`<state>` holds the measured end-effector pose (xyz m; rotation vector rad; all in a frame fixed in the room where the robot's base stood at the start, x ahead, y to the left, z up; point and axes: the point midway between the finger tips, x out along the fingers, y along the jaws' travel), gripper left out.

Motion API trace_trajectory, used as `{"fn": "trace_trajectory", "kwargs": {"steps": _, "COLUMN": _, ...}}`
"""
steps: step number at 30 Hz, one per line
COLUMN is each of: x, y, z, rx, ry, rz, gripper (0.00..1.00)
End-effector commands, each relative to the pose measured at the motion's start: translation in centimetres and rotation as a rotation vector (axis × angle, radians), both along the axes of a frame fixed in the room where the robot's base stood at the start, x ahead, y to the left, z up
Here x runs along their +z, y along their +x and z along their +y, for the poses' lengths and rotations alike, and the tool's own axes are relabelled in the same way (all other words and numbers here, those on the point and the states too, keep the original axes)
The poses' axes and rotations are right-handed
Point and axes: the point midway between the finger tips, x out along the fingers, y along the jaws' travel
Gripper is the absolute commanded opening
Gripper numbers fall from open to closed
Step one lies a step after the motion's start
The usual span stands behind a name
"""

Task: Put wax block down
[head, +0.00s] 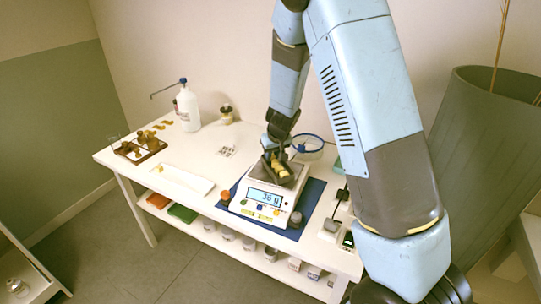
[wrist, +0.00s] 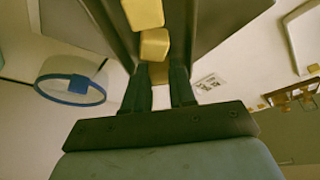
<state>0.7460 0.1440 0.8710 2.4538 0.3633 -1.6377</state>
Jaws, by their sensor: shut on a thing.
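A white scale (head: 262,201) stands on a blue mat (head: 312,194), and its lit display seems to read 38 g. A dark grey tray sits on the scale, with yellow wax blocks (head: 282,168) at it. My gripper (head: 276,154) points down at this tray. In the wrist view, my gripper (wrist: 160,82) is shut on a yellow wax block (wrist: 160,73) between its fingertips. Two more yellow blocks (wrist: 154,44) lie in line beyond it, between grey tray walls (wrist: 215,35). Whether the held block touches the tray floor is hard to tell.
A blue-rimmed round dish (head: 308,143) lies behind the scale. Small jars (head: 225,197) stand beside the scale. A long white tray (head: 183,181), a wooden rack (head: 140,148) and a white bottle (head: 187,108) are to the left. The white tabletop (head: 200,155) has clear room there.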

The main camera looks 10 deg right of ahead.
Motion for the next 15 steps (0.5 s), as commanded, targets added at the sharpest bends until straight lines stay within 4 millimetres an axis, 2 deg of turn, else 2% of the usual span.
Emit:
{"fn": "trace_trajectory", "kwargs": {"steps": 13, "x": -0.57, "y": -0.04, "z": -0.03, "rx": -0.001, "ry": 0.000, "rz": 0.001, "gripper": 0.00}}
{"fn": "trace_trajectory", "kwargs": {"steps": 14, "x": -0.53, "y": -0.03, "z": 0.01, "rx": 0.000, "ry": 0.000, "rz": 0.000, "gripper": 0.28}}
{"fn": "trace_trajectory", "kwargs": {"steps": 15, "x": -0.52, "y": -0.04, "z": 0.01, "rx": 0.000, "ry": 0.000, "rz": 0.000, "gripper": 0.32}}
